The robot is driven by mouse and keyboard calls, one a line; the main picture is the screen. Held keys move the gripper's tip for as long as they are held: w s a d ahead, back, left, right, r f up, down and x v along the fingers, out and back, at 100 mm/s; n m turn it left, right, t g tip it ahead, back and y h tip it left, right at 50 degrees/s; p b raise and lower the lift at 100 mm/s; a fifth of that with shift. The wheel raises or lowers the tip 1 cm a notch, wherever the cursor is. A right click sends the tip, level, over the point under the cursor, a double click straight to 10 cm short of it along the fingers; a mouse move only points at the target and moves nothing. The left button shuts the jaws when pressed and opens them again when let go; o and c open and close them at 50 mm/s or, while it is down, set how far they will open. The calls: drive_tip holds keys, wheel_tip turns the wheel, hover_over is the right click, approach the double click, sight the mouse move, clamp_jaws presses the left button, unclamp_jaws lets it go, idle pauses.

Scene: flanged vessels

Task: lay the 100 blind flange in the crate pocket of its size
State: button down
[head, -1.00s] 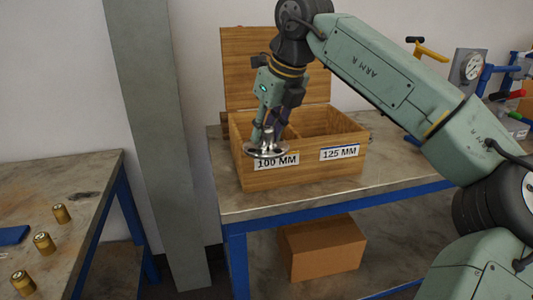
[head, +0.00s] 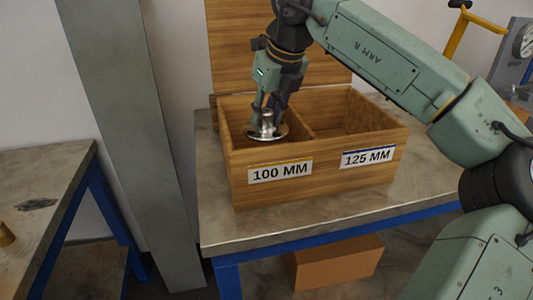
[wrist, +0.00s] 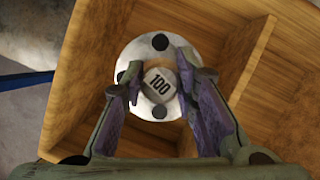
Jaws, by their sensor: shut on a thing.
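The 100 blind flange (head: 266,132) is a shiny metal disc with a raised hub marked "100", seen in the wrist view (wrist: 150,52). My gripper (head: 268,112) is shut on its hub and holds the disc roughly level. In the wrist view my gripper's fingers (wrist: 158,88) stand on both sides of the hub. The wooden crate (head: 330,178) has two pockets split by a divider. The flange is over the left pocket, labelled "100 MM" (head: 280,171), near its front wall. The right pocket, labelled "125 MM" (head: 367,157), looks empty. The left pocket's floor is partly hidden.
The crate stands on a grey-topped table (head: 330,218) with a blue frame, its lid open at the back. A grey column (head: 135,140) stands left of the table. A cardboard box (head: 338,264) sits below. Another bench (head: 40,180) is at the left.

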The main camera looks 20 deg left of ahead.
drive_tip(key=shift+f+p, duration=0.45)
drive_tip(key=shift+f, duration=3.7)
drive_tip(key=shift+f, duration=0.1)
drive_tip(key=shift+f, duration=0.15)
drive_tip(key=c, duration=1.3)
unclamp_jaws()
drive_tip(key=shift+s, duration=0.1)
drive_tip(key=shift+r, duration=0.3)
drive_tip(key=b+v, duration=0.1)
drive_tip(key=v, duration=1.1)
drive_tip(key=shift+d+f+b, duration=0.15)
drive_tip(key=shift+b, duration=0.15)
